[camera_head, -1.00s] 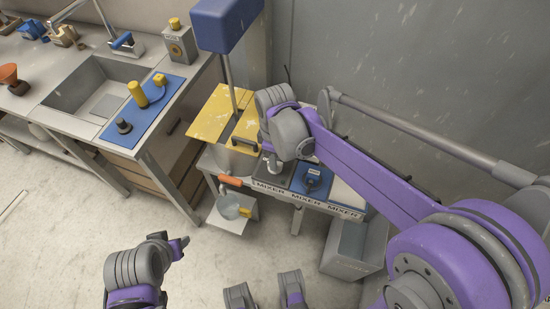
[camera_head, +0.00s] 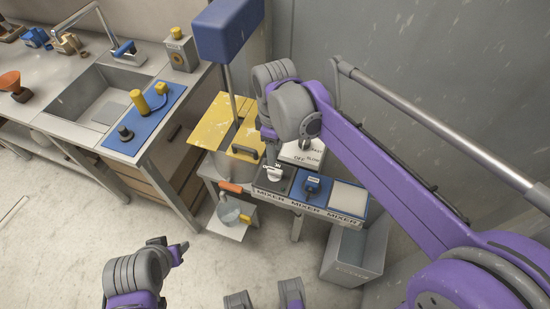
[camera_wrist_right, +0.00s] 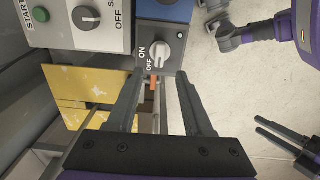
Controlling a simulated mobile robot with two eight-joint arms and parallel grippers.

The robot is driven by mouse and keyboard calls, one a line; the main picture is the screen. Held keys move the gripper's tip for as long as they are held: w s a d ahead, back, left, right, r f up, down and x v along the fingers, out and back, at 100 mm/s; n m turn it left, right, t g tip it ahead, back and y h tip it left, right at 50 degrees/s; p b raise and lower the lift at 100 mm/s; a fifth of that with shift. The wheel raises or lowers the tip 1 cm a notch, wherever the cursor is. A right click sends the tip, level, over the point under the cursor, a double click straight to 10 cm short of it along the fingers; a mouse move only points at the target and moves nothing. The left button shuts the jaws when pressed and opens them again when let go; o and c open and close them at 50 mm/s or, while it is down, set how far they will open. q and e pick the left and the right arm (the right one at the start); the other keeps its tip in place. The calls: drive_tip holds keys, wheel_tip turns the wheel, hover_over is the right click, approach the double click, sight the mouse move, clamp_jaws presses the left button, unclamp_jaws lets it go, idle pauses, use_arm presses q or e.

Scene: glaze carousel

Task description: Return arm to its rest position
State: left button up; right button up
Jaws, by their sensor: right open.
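My right arm reaches in from the right in the head view, and its wrist hides most of the gripper there. In the right wrist view my right gripper (camera_wrist_right: 157,75) is open, with nothing held between its fingers. It hangs apart from the dark ON/OFF knob panel (camera_wrist_right: 158,48), which appears just beyond the fingertips. The white knob (camera_head: 273,172) also shows in the head view; its exact setting is unclear. My left gripper (camera_head: 181,248) is low at the left in the head view, over the floor. In the right wrist view its two fingers stand apart and empty.
The mixer bench has a blue switch panel (camera_head: 312,186), a white control box (camera_head: 301,155) and a yellow lid (camera_head: 222,125). An orange handle (camera_head: 232,188) sticks out at the front. A grey bin (camera_head: 355,255) stands right.

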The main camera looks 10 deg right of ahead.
drive_tip(key=shift+r, duration=1.2)
